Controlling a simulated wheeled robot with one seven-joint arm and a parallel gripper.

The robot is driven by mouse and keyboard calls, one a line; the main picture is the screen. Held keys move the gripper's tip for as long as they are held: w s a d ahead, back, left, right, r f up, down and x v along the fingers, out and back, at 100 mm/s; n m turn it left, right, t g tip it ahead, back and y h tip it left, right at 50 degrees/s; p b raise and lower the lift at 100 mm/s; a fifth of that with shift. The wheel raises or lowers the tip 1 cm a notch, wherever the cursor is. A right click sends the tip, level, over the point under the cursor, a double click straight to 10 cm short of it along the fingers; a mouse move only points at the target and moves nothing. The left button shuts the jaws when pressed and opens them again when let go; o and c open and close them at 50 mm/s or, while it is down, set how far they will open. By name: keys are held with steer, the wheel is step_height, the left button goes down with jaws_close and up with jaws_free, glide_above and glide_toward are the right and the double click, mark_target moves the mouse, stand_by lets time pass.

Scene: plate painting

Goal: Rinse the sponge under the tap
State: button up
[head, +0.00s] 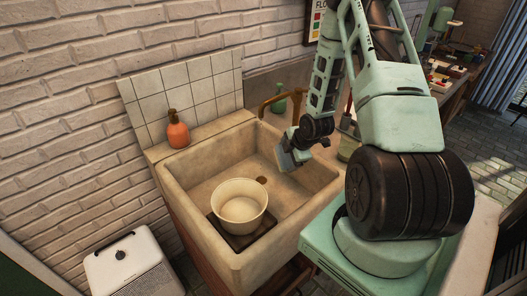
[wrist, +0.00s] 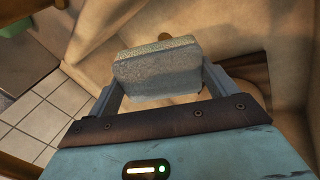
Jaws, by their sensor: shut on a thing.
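My gripper (wrist: 158,90) is shut on a pale grey-blue sponge (wrist: 158,66), held between its two fingers in the wrist view. In the head view my gripper (head: 293,150) is over the right part of the stone sink (head: 190,191). The brass tap (head: 275,97) stands at the sink's back edge, a little behind and left of my gripper. I cannot see running water. The sponge is mostly hidden by my gripper in the head view.
A cream bowl (head: 239,205) sits on a dark mat (head: 234,241) in the front of the sink. A white bin-like box (head: 130,266) is at lower left.

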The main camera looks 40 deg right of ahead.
steer(key=shift+s+d+r+p, duration=0.2)
steer(key=shift+s+r+p, duration=0.15)
steer(key=shift+s+r, duration=0.3)
steer(key=shift+s+d+r+p, duration=0.2)
steer(key=shift+s+r+p, duration=0.15)
steer(key=shift+s+r, duration=0.25)
steer(key=shift+s+d+r+p, duration=0.2)
steer(key=shift+s+r+p, duration=0.2)
steer(key=shift+s, duration=0.4)
steer(key=shift+r, duration=0.4)
step_height(320, 180, up, 7)
steer(key=p, duration=0.4)
steer(key=m+h+b, duration=0.2)
steer(key=m, duration=0.1)
glide_above(278, 157)
step_height(278, 157, down, 3)
steer(key=shift+s+r, duration=0.1)
steer(key=a+f+m+g+h+b, duration=0.1)
steer(key=a+f+m, duration=0.1)
steer(key=a, duration=0.5)
steer(key=a+f+m+g+h, duration=0.1)
steer(key=a+f+m+g, duration=0.1)
steer(key=a+m, duration=0.3)
steer(key=s+a+f+m+g+h+b, duration=0.1)
steer(key=a+f+m, duration=0.1)
steer(key=a, duration=0.7)
steer(key=shift+m+g+b, duration=0.3)
steer(key=shift+m+b, duration=0.05)
steer(key=shift+m, duration=0.35)
